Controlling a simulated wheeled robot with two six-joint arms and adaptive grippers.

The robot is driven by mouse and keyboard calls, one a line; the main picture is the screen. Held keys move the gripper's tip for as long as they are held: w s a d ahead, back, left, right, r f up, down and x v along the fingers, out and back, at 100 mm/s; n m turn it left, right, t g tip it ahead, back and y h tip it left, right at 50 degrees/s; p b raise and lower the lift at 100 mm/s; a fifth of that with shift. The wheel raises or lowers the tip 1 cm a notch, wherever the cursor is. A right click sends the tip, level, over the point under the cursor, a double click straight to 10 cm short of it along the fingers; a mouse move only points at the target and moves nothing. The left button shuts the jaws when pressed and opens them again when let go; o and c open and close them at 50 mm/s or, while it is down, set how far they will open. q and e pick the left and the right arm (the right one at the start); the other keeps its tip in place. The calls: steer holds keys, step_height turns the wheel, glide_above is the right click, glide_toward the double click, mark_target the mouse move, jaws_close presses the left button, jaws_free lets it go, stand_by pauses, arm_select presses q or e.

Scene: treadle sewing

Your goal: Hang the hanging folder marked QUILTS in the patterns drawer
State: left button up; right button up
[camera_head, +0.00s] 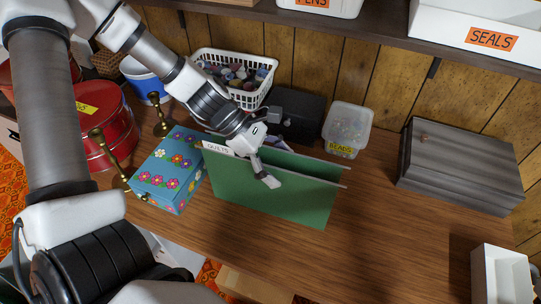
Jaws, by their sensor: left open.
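The green hanging folder (290,207) stands upright on the wooden table, with a white tab marked QUILTS at its upper left. The ends of its hanger rails stick out at the right. My left gripper (266,172) is open over the folder's top edge, with a fingertip in front of the green front panel. Its other finger is partly hidden, and I cannot tell whether either touches the folder. No drawer marked for patterns can be made out. My right gripper is not in view.
A flowered blue box (165,181) stands close left of the folder, with brass candlesticks beside it. Behind are a white basket (262,92), a black box (300,118) and a BEADS tub (349,124). A grey wooden case (460,170) stands right. Table between is clear.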

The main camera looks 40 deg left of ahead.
arm_select(q)
steer(key=shift+s+r, duration=0.1)
steer(key=shift+r, duration=0.05)
steer(key=shift+s, duration=0.1)
steer(key=shift+c, duration=1)
jaws_close()
